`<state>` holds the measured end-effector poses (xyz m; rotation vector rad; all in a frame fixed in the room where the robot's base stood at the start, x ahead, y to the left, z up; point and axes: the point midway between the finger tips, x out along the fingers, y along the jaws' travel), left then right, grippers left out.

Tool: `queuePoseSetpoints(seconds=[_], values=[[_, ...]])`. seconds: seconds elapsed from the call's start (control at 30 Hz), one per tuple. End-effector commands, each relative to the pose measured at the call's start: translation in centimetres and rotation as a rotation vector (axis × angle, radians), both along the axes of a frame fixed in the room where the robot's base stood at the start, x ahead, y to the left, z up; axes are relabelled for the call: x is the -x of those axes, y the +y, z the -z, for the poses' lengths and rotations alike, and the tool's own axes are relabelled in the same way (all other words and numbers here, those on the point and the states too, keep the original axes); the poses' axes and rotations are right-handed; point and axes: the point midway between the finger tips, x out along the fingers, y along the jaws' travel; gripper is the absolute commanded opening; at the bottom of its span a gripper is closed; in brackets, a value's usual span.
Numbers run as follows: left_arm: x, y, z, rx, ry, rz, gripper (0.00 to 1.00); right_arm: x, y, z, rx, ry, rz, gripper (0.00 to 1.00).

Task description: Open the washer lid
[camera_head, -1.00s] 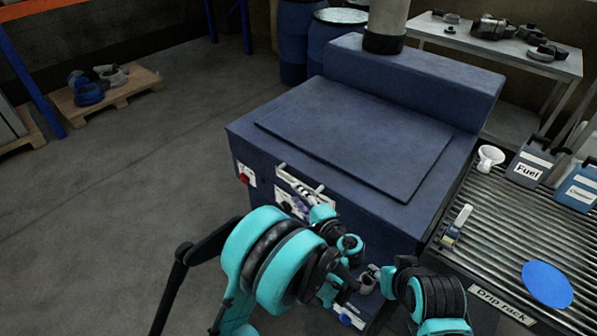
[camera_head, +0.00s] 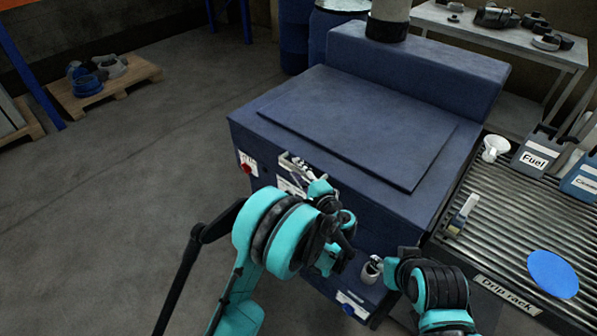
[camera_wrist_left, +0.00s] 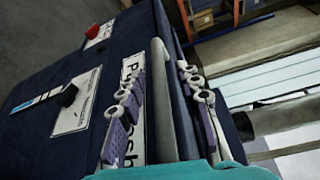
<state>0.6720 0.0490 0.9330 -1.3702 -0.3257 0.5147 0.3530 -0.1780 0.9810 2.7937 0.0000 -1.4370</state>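The blue parts washer (camera_head: 330,190) stands in the middle of the head view, with its flat lid (camera_head: 360,120) lying shut on top. A pale bar handle (camera_wrist_left: 163,100) runs along its front; it is partly covered by my gripper in the head view. My left gripper (camera_head: 296,172) is at this front edge. In the left wrist view its fingers (camera_wrist_left: 162,105) are spread on either side of the bar, with gaps visible. My right gripper (camera_head: 380,268) is low before the washer's front, beside a small pale cylinder; its fingers are too small to read.
A drip rack (camera_head: 490,230) with a blue disc (camera_head: 551,274), a brush (camera_head: 462,214), a white cup (camera_head: 495,148) and a Fuel can (camera_head: 535,155) adjoins the washer at right. A bench (camera_head: 480,35) stands behind. Open floor (camera_head: 130,200) lies to the left.

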Motion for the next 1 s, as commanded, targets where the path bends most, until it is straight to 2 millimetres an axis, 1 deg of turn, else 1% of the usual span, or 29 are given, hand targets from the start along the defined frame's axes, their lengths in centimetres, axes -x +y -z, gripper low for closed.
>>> queuePoseSetpoints(seconds=[0.07,0.1,0.17,0.2,0.23,0.47,0.57,0.67,0.77,0.87,0.9,0.97,1.0], values=[[0.0,0.0,0.0,0.0,0.0,0.0,0.34,0.0,0.0,0.0,0.0,0.0,0.0,0.4],[0.0,0.0,0.0,0.0,0.0,0.0,0.32,0.0,0.0,0.0,0.0,0.0,0.0,0.4],[0.0,0.0,0.0,0.0,0.0,0.0,0.16,0.0,0.0,0.0,0.0,0.0,0.0,0.4],[0.0,0.0,0.0,0.0,0.0,0.0,0.05,0.0,0.0,0.0,0.0,0.0,0.0,0.4],[0.0,0.0,0.0,0.0,0.0,0.0,0.0,0.0,0.0,0.0,0.0,0.0,0.0,0.4],[0.0,0.0,-0.1,0.0,0.001,0.0,0.0,0.0,0.0,-0.1,0.0,0.0,0.0,0.4],[0.0,0.0,-0.8,-0.004,0.006,0.0,0.0,0.0,0.0,-0.5,0.0,0.0,0.0,0.4],[0.0,0.0,-2.2,-0.014,0.019,0.0,0.0,0.0,0.0,-1.5,0.0,0.0,0.0,0.4],[-0.1,-0.1,-4.4,-0.031,0.043,0.0,0.0,0.0,0.0,-3.1,0.0,0.0,0.0,0.4],[-0.2,-0.2,-7.5,-0.057,0.077,0.0,0.0,0.0,0.0,-5.1,0.0,0.0,0.0,0.4],[-0.3,-0.3,-9.0,-0.069,0.092,-0.001,0.0,0.0,0.0,-6.1,0.0,0.0,0.0,0.4],[-0.6,-0.5,-11.2,-0.087,0.12,-0.001,0.0,0.0,0.0,-7.6,0.0,0.0,0.0,0.4],[-0.8,-0.6,-12.8,-0.101,0.139,-0.001,0.0,0.0,0.0,-8.7,0.0,0.0,0.0,0.4]])
